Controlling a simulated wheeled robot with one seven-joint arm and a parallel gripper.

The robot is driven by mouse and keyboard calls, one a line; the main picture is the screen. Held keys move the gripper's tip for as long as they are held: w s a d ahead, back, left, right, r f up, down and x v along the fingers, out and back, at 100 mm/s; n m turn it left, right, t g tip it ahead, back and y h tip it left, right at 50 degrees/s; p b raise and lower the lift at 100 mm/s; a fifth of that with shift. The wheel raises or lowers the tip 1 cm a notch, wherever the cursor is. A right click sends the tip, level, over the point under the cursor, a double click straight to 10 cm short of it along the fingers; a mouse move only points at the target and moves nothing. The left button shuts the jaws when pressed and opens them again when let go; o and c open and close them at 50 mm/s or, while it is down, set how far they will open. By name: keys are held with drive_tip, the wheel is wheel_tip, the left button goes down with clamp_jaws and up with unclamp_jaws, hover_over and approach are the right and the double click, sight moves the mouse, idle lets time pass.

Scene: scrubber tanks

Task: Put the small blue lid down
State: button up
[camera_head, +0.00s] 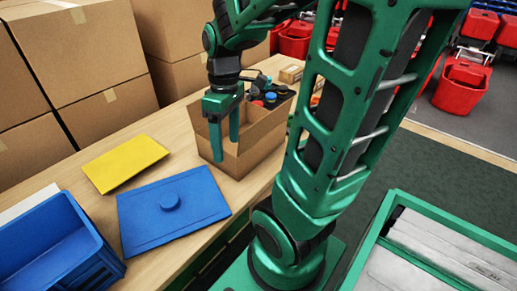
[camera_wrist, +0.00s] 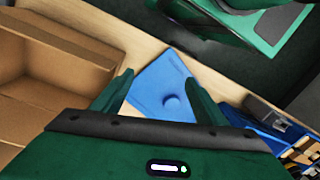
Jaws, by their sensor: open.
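My gripper's two fingers also show spread apart in the wrist view (camera_wrist: 160,80).
An open cardboard box (camera_head: 248,160) stands right of the panel, with dark items and another round blue top (camera_head: 270,97) behind it. A yellow panel (camera_head: 125,162) and a blue bin (camera_head: 45,245) lie left. Large cartons (camera_head: 90,50) line the back.

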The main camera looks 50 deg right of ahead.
drive_tip(key=s+d+r+m+h, duration=0.1)
drive_tip(key=s+d+m, duration=0.1)
drive_tip(key=s+m, duration=0.8)
drive_tip(key=shift+s, duration=0.2)
drive_tip(key=shift+d+r, duration=0.1)
